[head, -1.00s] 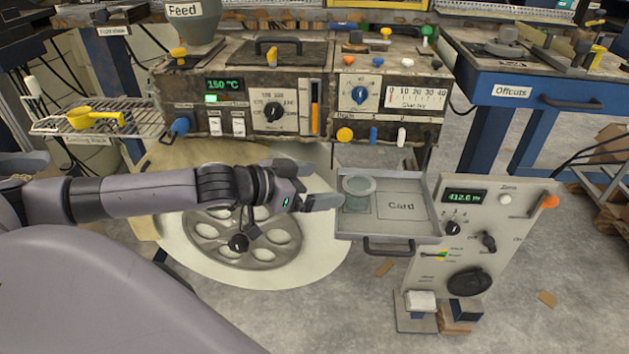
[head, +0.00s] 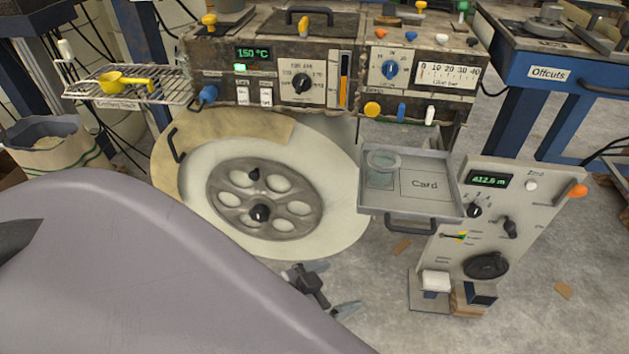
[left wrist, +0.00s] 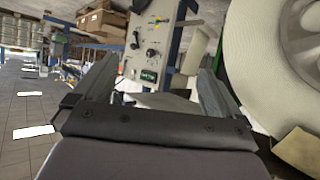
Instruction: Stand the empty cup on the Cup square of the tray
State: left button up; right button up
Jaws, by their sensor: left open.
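The clear glass cup (head: 383,161) stands upright on the left part of the grey tray (head: 428,208), over the Cup square (head: 379,181). The cup looks empty, and its body is hard to make out against the square. The square's label cannot be read. My left gripper (head: 335,292) is open and empty, low in front of the big pale disc, apart from the cup and tray. In the left wrist view its two fingers (left wrist: 158,70) stand wide apart with nothing between them. My right gripper is not in view.
The Card square (head: 424,184) on the tray's right is bare. The tray has a front handle (head: 411,226). A panel with a display (head: 490,180) stands to its right. The pale disc (head: 335,200) with a spoked hub lies left. A wire rack (head: 125,84) holds a yellow scoop.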

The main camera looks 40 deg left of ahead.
pick_arm(q)
jog(key=s+f+g+y, duration=0.1)
jog(key=s+f, duration=0.3)
jog(key=s, duration=0.2)
jog(key=shift+f+n+y, duration=0.2)
jog(key=shift+n+y, duration=0.1)
jog(key=shift+n, duration=0.1)
jog(key=shift+d, duration=0.1)
notch_tip(320, 180, up, 4)
jog(key=p, duration=0.4)
jog(key=shift+r, duration=0.25)
jog(key=shift+c, duration=0.3)
